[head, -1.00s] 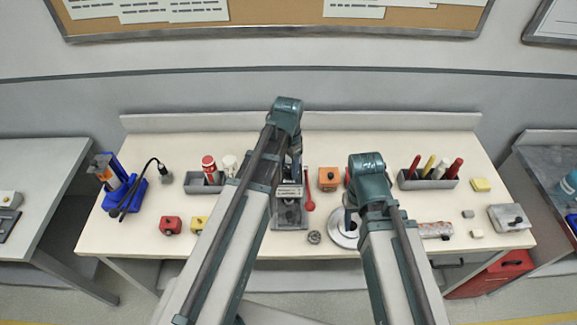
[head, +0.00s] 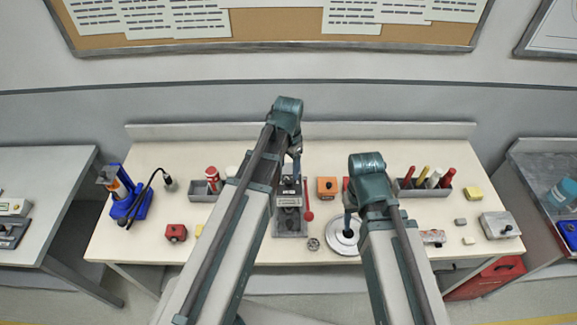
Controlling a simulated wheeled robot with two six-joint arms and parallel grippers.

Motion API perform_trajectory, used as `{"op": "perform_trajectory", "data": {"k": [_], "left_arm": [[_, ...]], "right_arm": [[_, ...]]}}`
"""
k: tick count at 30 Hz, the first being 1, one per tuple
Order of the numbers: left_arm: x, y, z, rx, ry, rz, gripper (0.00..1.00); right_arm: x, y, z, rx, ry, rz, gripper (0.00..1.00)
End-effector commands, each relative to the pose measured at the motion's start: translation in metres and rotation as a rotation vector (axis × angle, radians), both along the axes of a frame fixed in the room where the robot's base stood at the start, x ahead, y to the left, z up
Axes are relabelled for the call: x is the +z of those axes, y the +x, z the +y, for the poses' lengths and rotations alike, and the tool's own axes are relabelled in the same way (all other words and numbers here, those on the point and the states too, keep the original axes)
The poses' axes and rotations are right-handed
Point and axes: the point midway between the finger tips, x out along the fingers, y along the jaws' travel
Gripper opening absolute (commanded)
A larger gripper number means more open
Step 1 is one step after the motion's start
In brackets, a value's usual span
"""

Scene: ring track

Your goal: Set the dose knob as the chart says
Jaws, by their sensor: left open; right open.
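I cannot tell for certain which part is the dose knob. A grey device with a red-knobbed lever (head: 290,221) stands at the bench's middle. A small round knob-like part (head: 313,244) lies just right of its base. Printed sheets (head: 351,16) hang on the wall board; their text is too small to read, and I cannot tell which is the chart. My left gripper (head: 296,172) is open, in front of the grey device in the picture, mostly hidden by its wrist. My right gripper (head: 348,228) is open, over a round metal plate (head: 343,247), partly hidden by its wrist.
The pale bench (head: 140,235) also bears a blue stand (head: 131,203), a red block (head: 176,233), an orange block (head: 327,187), a tray of markers (head: 407,191) and a grey box (head: 500,226). Side benches flank it. A red case (head: 485,279) is below right.

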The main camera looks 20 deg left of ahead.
Motion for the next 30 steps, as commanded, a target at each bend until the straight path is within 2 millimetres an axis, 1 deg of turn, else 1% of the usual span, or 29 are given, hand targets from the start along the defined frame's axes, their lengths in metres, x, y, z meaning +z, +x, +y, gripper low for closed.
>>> {"op": "perform_trajectory", "data": {"k": [1, 9, 13, 18, 30], "left_arm": [[0.017, 0.000, 0.000, 0.000, 0.000, 0.000, 0.69], [0.058, 0.000, 0.000, 0.000, 0.000, 0.000, 0.69], [0.073, 0.000, 0.000, 0.000, 0.000, 0.000, 0.69], [0.079, 0.000, 0.000, 0.000, 0.001, 0.001, 0.69], [0.078, 0.000, 0.000, 0.000, 0.000, 0.000, 0.69]], "right_arm": [[0.017, 0.000, 0.000, 0.001, 0.000, 0.000, 0.50], [0.058, -0.001, 0.000, 0.005, -0.001, 0.003, 0.50], [0.073, -0.001, 0.000, 0.002, -0.001, 0.003, 0.50], [0.079, -0.001, 0.000, -0.001, 0.000, 0.004, 0.50], [0.078, -0.001, 0.000, -0.001, 0.000, 0.003, 0.50]]}}
